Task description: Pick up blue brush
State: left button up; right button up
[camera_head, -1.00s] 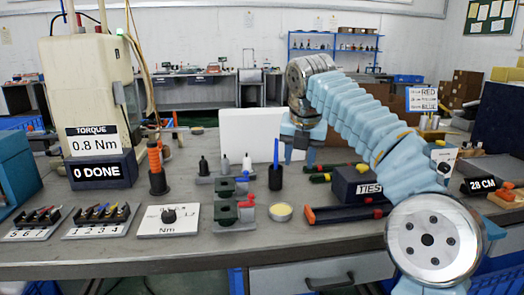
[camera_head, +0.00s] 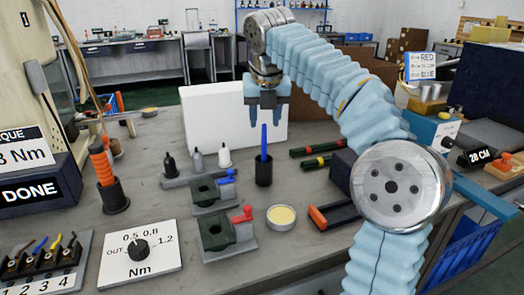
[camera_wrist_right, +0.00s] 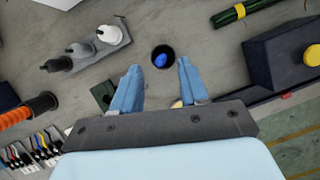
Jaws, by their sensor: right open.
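The blue brush (camera_head: 264,142) stands upright in a black cup (camera_head: 263,172) on the workbench. In the right wrist view the brush end (camera_wrist_right: 160,61) shows as a blue spot inside the dark cup (camera_wrist_right: 163,51). My right gripper (camera_head: 267,118) points down above and just behind the brush in the head view, its two blue fingers apart. In the right wrist view the open fingers (camera_wrist_right: 157,72) lie to either side of the line to the brush, with nothing between them. My left gripper is not in view.
Several small bottles (camera_head: 197,160) stand left of the cup. Two green fixtures (camera_head: 215,228) and a round yellow tin (camera_head: 281,216) are in front. A white panel (camera_head: 215,130) stands behind.

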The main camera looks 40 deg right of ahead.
aim_at(264, 136)
jog(key=x, duration=0.7)
jog(key=shift+c, duration=0.4)
grip_shut()
